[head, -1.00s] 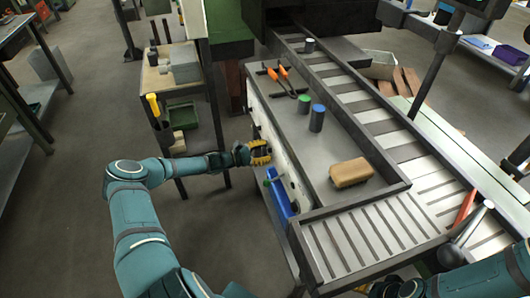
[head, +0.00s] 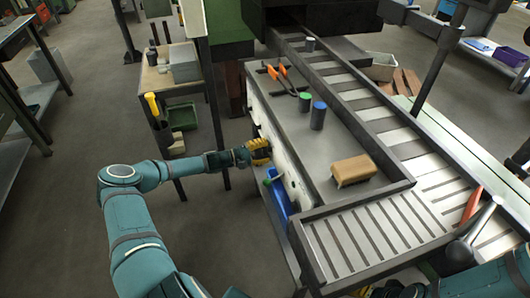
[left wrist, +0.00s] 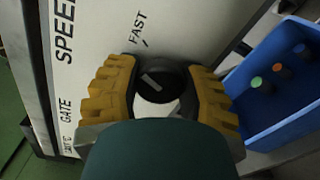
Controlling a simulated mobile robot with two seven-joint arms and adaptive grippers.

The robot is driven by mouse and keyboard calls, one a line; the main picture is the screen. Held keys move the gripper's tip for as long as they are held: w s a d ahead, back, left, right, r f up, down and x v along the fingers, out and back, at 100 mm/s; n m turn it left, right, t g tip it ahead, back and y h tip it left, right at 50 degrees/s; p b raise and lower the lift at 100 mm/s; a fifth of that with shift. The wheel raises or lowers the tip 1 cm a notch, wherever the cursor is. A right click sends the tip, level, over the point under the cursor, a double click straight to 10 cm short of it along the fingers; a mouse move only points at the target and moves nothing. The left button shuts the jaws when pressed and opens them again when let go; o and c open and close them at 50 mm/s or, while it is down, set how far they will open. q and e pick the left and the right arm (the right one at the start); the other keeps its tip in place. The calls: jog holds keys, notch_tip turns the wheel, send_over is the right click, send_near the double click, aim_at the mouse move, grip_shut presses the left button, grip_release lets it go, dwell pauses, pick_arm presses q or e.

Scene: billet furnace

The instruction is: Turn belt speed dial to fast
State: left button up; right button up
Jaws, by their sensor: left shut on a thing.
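The belt speed dial (left wrist: 158,88) is a round black knob with a pale pointer line, on a white panel (left wrist: 95,60) lettered SPEED, FAST and GATE. The pointer slants up and to the left; the FAST tick is just above the knob. My left gripper (left wrist: 160,92) has its yellow fingers shut on the dial from both sides. In the head view the left gripper (head: 259,150) is against the bench's white side panel, and the dial is hidden there. Dark parts of my right arm show at the bottom right; its fingers cannot be made out.
A blue bin (left wrist: 275,85) with several coloured-capped pieces hangs beside the panel. On the bench top are a tan block (head: 353,170), green-capped (head: 305,102) and blue-capped (head: 318,116) cylinders and orange-handled tongs (head: 288,80). A slatted conveyor (head: 400,140) runs alongside. A side table (head: 170,75) stands behind my left arm.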

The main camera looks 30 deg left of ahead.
pick_arm(q)
jog(key=shift+a+m+b, duration=0.1)
jog(key=shift+m+b, duration=0.2)
jog(key=shift+m, duration=0.8)
jog(key=o, duration=1.2)
jog(key=shift+w, duration=0.1)
jog(key=v, duration=1.2)
